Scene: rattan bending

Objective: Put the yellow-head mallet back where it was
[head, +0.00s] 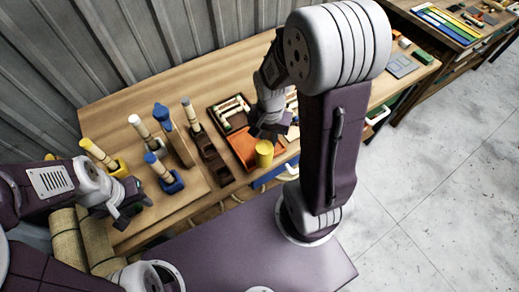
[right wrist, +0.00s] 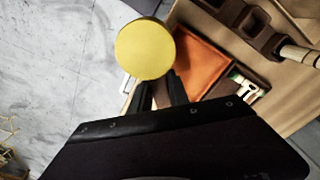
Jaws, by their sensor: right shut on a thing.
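The yellow-head mallet shows as a yellow cylinder (head: 264,154) in the head view, in front of the orange-lined tray. In the right wrist view its round yellow head (right wrist: 144,49) faces the camera, just beyond my fingers; its handle is mostly hidden. My right gripper (right wrist: 158,84) is shut on the mallet and holds it over the front edge of the bench, near the tray. My left gripper (head: 132,207) is empty, with its fingers apart, at the left front of the bench.
A blue holder (head: 172,184) with a blue-ended handle, a blue-topped tool (head: 161,113) and dark brown blocks (head: 215,163) stand left of the orange-lined tray (right wrist: 198,64). Rolled woven material (head: 68,240) lies at lower left. Bare bench wood (head: 190,208) shows at the front left.

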